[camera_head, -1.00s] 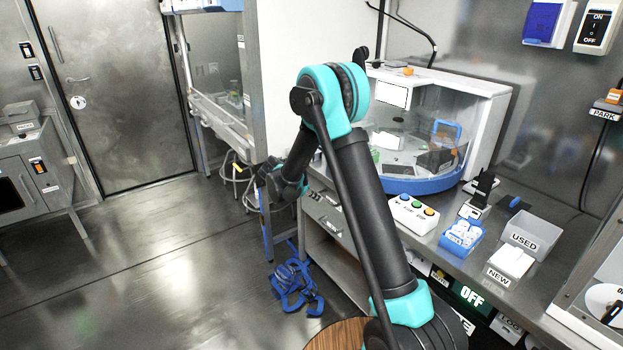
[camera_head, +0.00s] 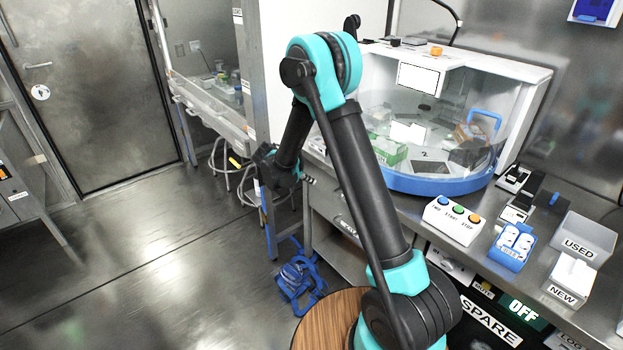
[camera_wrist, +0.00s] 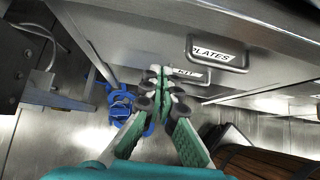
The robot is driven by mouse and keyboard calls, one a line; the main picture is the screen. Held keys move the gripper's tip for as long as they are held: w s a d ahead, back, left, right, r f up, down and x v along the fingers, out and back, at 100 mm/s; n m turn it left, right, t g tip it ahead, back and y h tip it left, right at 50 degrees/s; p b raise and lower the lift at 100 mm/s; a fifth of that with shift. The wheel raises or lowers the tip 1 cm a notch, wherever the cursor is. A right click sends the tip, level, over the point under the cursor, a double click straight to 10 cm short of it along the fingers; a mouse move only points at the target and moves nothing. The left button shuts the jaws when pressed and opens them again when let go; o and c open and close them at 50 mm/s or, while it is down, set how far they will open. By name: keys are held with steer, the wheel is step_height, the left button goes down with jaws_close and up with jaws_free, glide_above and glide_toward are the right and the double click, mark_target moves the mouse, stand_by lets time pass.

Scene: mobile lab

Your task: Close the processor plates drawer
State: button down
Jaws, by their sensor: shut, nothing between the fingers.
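In the wrist view, the plates drawer (camera_wrist: 140,38) has a grey front and a dark handle (camera_wrist: 245,68) with a white PLATES label. A second handle labelled KIT (camera_wrist: 205,79) is lower and partly behind my fingers. My gripper (camera_wrist: 163,80) is shut and empty, with its fingertips just left of the KIT handle in the picture; I cannot tell whether they touch anything. In the head view, my gripper (camera_head: 277,170) is left of the bench front, its fingers hard to make out. I cannot tell how far the plates drawer stands out.
The processor (camera_head: 440,185), with a clear cover and blue base, stands on the bench. A button box (camera_head: 454,219), USED bin (camera_head: 582,240) and NEW bin (camera_head: 568,280) are to its right. A blue object (camera_head: 298,280) lies below on the floor. Open floor is at left.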

steer(key=x, duration=0.3)
steer(key=r+x, duration=0.1)
steer(key=x, duration=0.2)
steer(key=w+d+x, duration=0.1)
steer(key=x, duration=0.2)
steer(key=shift+d, duration=0.25)
steer(key=shift+w+d+r, duration=0.1)
steer(key=shift+w+d, duration=0.25)
steer(key=shift+d, duration=0.1)
